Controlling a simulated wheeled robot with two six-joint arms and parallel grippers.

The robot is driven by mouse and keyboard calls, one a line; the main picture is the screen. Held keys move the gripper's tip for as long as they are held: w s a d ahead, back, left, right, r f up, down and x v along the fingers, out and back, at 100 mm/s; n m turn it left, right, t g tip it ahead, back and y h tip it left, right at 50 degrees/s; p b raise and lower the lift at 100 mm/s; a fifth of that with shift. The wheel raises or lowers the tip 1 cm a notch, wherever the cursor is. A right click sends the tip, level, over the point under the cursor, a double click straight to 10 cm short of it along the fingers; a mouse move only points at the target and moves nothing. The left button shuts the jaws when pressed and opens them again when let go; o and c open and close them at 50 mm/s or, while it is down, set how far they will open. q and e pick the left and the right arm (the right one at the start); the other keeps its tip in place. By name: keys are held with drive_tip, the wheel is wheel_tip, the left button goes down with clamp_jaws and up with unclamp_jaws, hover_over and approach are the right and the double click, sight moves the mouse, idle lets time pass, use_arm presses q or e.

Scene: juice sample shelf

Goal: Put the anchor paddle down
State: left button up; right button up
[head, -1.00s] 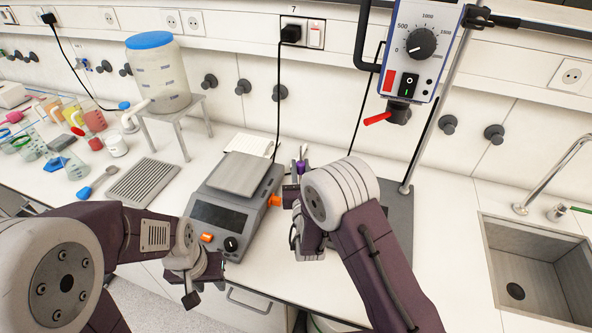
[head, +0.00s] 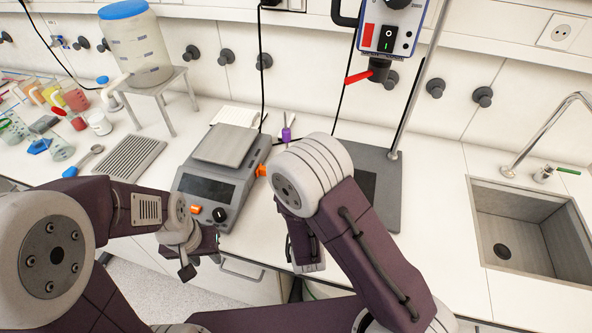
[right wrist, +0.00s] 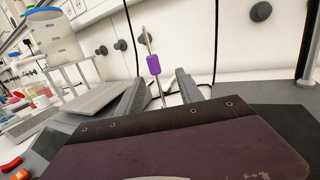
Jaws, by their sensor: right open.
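The anchor paddle, with a purple collar (head: 286,134) on a thin metal shaft, stands about upright on the bench behind the scale. Its lower end is hidden by my right wrist. In the right wrist view its purple collar (right wrist: 154,64) and shaft show in the gap between the fingers of my right gripper (right wrist: 161,77). The right gripper is open, with clear space on both sides of the shaft. In the head view its fingers are hidden behind my arm. My left gripper (head: 202,252) is at the bench's front edge, before the scale; its jaw opening is unclear.
A scale (head: 206,194) stands close left of the right arm. A stirrer (head: 390,28) with a red lever hangs on a stand (head: 388,208) at right. A sink (head: 530,225) is far right. A large bottle (head: 135,45) on a stool and several beakers are left.

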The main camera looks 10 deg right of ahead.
use_arm(q)
wheel_tip(320, 180, up, 4)
drive_tip(key=shift+f+p, duration=0.25)
drive_tip(key=shift+p, duration=0.6)
use_arm(e)
drive_tip(key=shift+s+r, duration=0.15)
drive_tip(key=shift+s, duration=1)
drive_tip(key=shift+d, duration=0.15)
